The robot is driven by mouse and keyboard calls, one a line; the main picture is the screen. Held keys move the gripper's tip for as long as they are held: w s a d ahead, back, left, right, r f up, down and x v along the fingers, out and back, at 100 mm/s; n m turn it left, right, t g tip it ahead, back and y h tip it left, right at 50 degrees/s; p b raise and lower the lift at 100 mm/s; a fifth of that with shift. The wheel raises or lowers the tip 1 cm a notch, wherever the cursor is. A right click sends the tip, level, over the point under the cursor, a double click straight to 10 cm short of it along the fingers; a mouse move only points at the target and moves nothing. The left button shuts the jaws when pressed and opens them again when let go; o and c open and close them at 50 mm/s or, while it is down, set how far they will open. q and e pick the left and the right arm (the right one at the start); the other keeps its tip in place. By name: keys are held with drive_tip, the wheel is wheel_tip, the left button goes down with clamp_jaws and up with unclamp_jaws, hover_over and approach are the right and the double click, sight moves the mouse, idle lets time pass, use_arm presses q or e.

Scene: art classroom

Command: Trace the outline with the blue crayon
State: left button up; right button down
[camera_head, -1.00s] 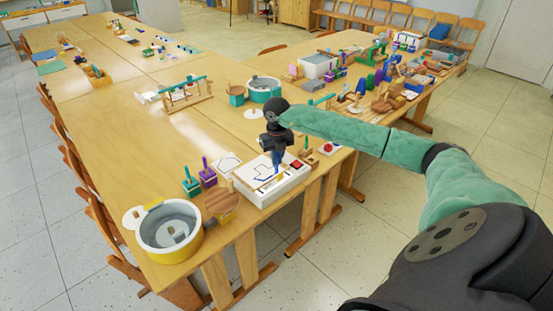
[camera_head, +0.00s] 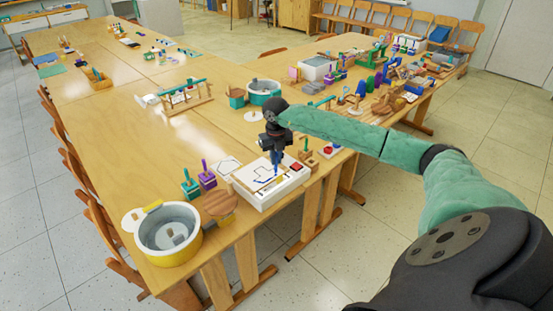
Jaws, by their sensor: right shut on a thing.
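A white box-like board (camera_head: 270,200) lies near the table's right edge. On its top is a dark outline, part of which shows in blue (camera_head: 262,172). My right gripper (camera_head: 276,156) points down over the board's back part. It is shut on a blue crayon (camera_head: 277,168), whose lower end is at or close to the board's surface; I cannot tell whether it touches. My left gripper is not in view.
A sheet with a drawn shape (camera_head: 223,167) lies left of the board. Green and purple blocks (camera_head: 207,178), a round wooden piece (camera_head: 219,202) and a yellow-and-grey pot (camera_head: 168,235) stand on the left. A red button piece (camera_head: 328,149) is on the right.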

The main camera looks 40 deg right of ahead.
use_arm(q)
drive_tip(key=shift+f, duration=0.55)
use_arm(e)
drive_tip(key=shift+w+d+f, duration=0.1)
drive_tip(key=shift+f, duration=0.25)
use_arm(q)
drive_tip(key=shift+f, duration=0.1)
use_arm(e)
drive_tip(key=shift+w+a, duration=0.2)
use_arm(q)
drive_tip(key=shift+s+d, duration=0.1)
use_arm(e)
drive_tip(key=shift+w, duration=0.1)
